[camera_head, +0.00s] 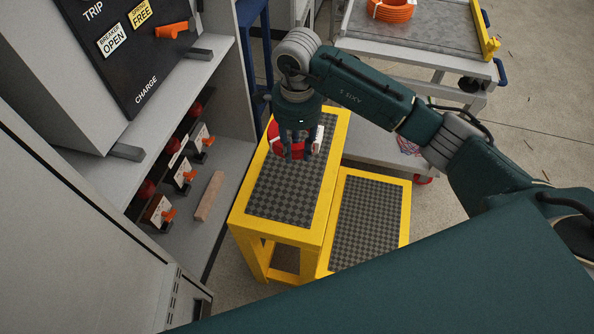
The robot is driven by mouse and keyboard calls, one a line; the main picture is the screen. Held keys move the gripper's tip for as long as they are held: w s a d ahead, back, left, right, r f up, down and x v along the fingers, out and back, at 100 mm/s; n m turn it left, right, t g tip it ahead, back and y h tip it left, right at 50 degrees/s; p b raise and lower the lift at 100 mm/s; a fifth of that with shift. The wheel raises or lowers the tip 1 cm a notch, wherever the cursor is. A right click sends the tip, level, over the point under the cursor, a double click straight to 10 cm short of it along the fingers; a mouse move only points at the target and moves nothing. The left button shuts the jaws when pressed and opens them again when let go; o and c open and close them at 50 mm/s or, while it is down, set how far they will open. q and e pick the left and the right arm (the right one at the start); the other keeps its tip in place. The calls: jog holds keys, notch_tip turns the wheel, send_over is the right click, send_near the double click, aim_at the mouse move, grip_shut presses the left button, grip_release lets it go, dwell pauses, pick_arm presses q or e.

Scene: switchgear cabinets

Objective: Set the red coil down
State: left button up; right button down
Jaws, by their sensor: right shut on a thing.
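The red coil (286,151) is at the far part of the upper step of a yellow step stool (240,216), partly hidden by my right gripper. My right gripper (298,153) points down over the step and is shut on the coil. I cannot tell whether the coil touches the step's dark checkered surface. A small white patch shows beside the fingers. My left gripper is not in view.
The stool's lower step (372,208) is bare. An open cabinet with orange-handled switches (185,177) stands at left. A grey cart (425,28) at the back right carries an orange coil (391,10). A brown block (209,196) lies on the cabinet floor.

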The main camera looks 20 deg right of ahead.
send_over(297, 183)
notch_tip(297, 183, down, 7)
jog(key=shift+w+f+p, duration=0.1)
jog(key=shift+f+p, duration=0.1)
jog(key=shift+p, duration=0.15)
notch_tip(297, 183, down, 4)
jog(key=shift+r, duration=0.15)
jog(key=shift+f, duration=0.4)
jog(key=shift+f, duration=0.1)
jog(key=c, duration=1.4)
grip_release()
jog(key=shift+o, duration=0.2)
